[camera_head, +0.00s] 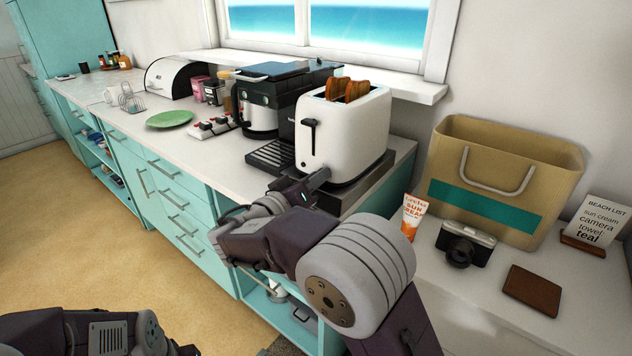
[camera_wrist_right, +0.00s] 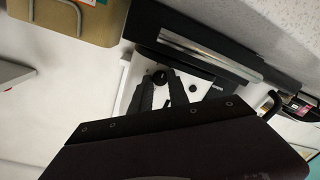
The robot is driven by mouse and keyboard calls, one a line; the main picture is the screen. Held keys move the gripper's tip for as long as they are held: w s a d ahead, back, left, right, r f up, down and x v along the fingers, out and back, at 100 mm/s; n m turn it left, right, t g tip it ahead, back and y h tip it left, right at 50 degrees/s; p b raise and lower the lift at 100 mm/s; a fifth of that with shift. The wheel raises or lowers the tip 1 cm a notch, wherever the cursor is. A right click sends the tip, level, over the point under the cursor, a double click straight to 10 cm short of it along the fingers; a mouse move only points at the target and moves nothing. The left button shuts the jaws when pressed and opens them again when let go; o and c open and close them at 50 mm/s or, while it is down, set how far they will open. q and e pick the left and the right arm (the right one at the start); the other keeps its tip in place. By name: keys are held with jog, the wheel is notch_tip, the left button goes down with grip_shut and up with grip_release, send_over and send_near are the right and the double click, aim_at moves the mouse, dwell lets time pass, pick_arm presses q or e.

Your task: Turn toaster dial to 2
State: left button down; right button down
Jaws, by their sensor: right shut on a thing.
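The white toaster (camera_head: 345,128) stands on a dark tray at the right end of the counter, with toast in its slots. Its black lever (camera_head: 310,124) is near the top of the front face. My right gripper (camera_head: 319,175) is at the lower part of that face. In the right wrist view its two fingertips are closed around the dark round toaster dial (camera_wrist_right: 160,75). The dial is hidden by the gripper in the head view, and its numbers and pointer cannot be read. Part of my left arm shows at the bottom left; its gripper is out of view.
A black coffee machine (camera_head: 283,105) stands close left of the toaster. To the right, a lower surface holds a sunscreen tube (camera_head: 413,215), a camera (camera_head: 464,244), a brown wallet (camera_head: 532,289), a tan bag (camera_head: 500,170) and a list card (camera_head: 604,216).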

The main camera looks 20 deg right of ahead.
jog(key=shift+n, duration=0.9)
jog(key=n+p, duration=0.1)
jog(key=n, duration=0.1)
jog(key=shift+r+n, duration=0.15)
jog(key=shift+n, duration=0.15)
jog(key=n+g+p, duration=0.1)
jog(key=n, duration=0.1)
jog(key=shift+n, duration=0.3)
jog(key=n+p, duration=0.2)
jog(key=shift+w+a+r+n, duration=0.1)
jog(key=shift+n, duration=0.2)
jog(key=n+p, duration=0.2)
jog(key=shift+h+p, duration=0.3)
jog(key=shift+p, duration=0.05)
jog(key=n+p, duration=0.6)
jog(key=shift+g, duration=0.4)
jog(key=shift+f+n+h+p, duration=0.15)
jog(key=shift+n+h+p, duration=0.05)
jog(key=shift+n+p, duration=0.7)
jog(key=shift+f+n+h+p, duration=0.1)
jog(key=shift+n+h+p, duration=0.1)
jog(key=shift+n+p, duration=0.65)
